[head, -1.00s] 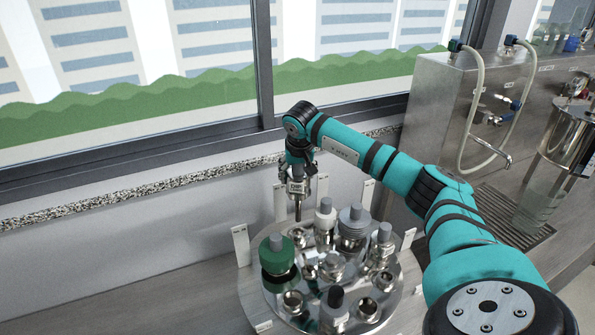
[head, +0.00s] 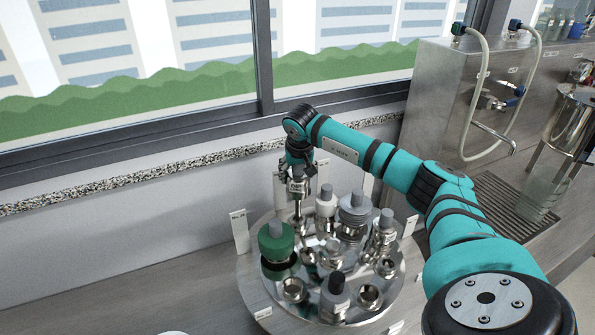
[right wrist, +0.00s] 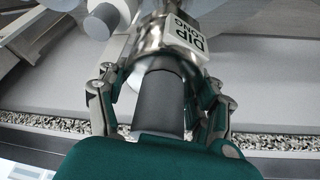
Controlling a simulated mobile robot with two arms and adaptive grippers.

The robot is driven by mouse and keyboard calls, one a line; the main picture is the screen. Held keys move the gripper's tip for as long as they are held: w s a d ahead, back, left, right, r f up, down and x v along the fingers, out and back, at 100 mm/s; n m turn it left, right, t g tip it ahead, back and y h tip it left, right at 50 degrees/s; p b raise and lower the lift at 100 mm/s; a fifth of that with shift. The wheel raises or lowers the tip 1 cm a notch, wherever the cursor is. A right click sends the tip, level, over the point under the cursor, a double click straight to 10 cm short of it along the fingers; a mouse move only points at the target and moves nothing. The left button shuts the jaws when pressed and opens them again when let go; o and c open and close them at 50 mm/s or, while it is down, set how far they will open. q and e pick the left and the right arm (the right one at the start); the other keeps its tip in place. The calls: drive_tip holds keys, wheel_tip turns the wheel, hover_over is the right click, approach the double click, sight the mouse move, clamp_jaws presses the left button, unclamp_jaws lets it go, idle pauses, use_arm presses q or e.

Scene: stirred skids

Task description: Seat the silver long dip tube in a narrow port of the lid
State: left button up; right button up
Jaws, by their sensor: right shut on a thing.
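My right gripper (head: 298,186) points down and is shut on the silver long dip tube (head: 299,205). The tube hangs roughly upright over the far left part of a round steel plate with ports, which looks like the lid (head: 250,283). Its lower end is among crowded fittings; I cannot tell whether it has entered a port. An open port (head: 293,289) shows near the front. My left gripper is not in view.
White label flags (head: 239,230) stand around the plate. Behind are a wall and window; a steel cabinet (head: 435,100) stands right.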

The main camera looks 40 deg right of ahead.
sight(299, 185)
drive_tip(key=shift+f+b, duration=2.6)
drive_tip(key=shift+f, duration=1.95)
drive_tip(key=shift+f+b, duration=1)
drive_tip(key=shift+f, duration=0.45)
drive_tip(key=o, duration=1.5)
drive_tip(key=shift+c, duration=0.2)
drive_tip(key=v, duration=1.2)
drive_tip(key=shift+a, duration=0.1)
